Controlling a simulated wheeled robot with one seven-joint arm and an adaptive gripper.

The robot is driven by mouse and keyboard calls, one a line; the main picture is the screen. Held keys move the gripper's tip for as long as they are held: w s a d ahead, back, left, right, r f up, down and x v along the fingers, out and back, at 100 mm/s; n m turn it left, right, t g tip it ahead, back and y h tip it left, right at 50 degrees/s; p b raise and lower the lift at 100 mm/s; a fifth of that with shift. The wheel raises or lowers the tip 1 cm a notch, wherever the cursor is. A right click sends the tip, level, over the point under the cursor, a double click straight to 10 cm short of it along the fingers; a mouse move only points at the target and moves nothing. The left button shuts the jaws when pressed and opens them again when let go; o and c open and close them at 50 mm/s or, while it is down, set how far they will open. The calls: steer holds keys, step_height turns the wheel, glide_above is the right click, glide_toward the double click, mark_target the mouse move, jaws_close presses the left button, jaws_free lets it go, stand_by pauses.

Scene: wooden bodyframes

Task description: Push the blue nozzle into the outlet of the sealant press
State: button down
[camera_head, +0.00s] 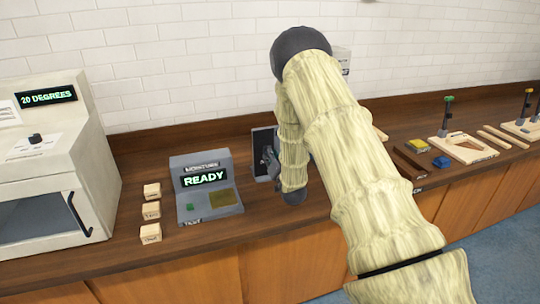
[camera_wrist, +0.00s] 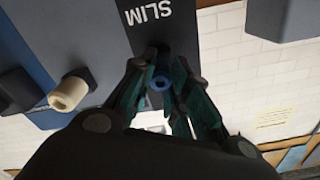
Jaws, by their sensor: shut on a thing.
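In the wrist view my gripper (camera_wrist: 162,72) is shut on the blue nozzle (camera_wrist: 161,84), whose round end shows between the fingertips. The fingertips and nozzle are close to a dark panel marked SLIM (camera_wrist: 148,14); I cannot tell whether they touch it. A cream round stub (camera_wrist: 68,94) sticks out from a grey-blue body at the left. No label names the sealant press, and its outlet cannot be made out. In the head view my gripper (camera_head: 271,160) is at a dark upright device (camera_head: 262,140), largely hidden by my arm; the nozzle is not visible there.
On the wooden counter (camera_head: 130,255), a grey READY device (camera_head: 205,188) stands left of my gripper. Several small wooden blocks (camera_head: 151,210) and a white oven (camera_head: 50,150) are further left. Wooden boards and a blue block (camera_head: 441,162) lie right of my arm.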

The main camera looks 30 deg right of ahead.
steer(key=shift+s+a+f, duration=0.1)
steer(key=shift+s+a, duration=0.05)
steer(key=shift+s, duration=0.55)
stand_by(0.5)
steer(key=shift+v, duration=1.1)
